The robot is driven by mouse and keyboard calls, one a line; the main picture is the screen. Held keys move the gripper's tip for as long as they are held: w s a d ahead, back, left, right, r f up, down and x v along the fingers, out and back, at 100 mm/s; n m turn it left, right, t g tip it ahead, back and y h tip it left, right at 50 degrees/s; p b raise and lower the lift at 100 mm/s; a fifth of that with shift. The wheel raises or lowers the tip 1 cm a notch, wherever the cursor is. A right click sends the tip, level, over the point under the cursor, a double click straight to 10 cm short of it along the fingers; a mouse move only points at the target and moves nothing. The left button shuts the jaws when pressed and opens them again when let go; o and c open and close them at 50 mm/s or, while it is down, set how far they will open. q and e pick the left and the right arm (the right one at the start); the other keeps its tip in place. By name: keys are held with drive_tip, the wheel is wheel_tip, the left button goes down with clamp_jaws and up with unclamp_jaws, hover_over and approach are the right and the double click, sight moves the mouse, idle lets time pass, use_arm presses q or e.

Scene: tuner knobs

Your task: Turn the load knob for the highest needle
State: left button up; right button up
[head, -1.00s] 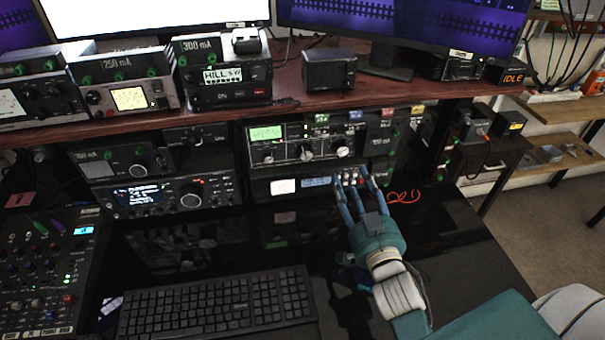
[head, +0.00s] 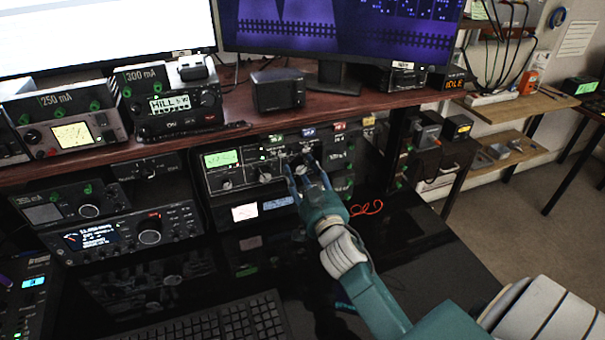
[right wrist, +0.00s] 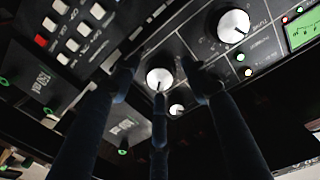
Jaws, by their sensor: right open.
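The tuner (head: 215,184) is a dark unit under the wooden shelf, with a lit green meter (head: 220,159) at its left. The meter's edge also shows in the right wrist view (right wrist: 303,35); its needle is too small to read. My right gripper (head: 304,170) is open at the right part of the tuner's face. In the right wrist view its fingers (right wrist: 160,88) surround a white knob (right wrist: 159,77). Its label is hidden, and contact is unclear. A larger white knob (right wrist: 233,25), apparently marked TUNE, lies right of it. My left gripper is out of view.
A small white knob (right wrist: 176,109) lies close to the fingers. A unit with a white meter (head: 245,212) is below the tuner. The shelf (head: 250,115) overhangs it. A keyboard (head: 230,325) and red cable (head: 366,208) lie on the black desk.

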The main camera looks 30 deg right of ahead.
drive_tip(key=c, duration=1.2)
drive_tip(key=shift+o, duration=0.2)
drive_tip(key=shift+n, duration=0.7)
drive_tip(key=n+p, duration=0.1)
drive_tip(key=n, duration=1)
drive_tip(key=shift+n+p, duration=0.3)
drive_tip(key=shift+n, duration=0.1)
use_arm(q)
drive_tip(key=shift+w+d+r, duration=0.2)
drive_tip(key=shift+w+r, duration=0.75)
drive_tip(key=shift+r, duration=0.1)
use_arm(e)
drive_tip(key=n, duration=0.5)
drive_tip(key=shift+t+y, duration=0.3)
drive_tip(key=shift+f, duration=0.1)
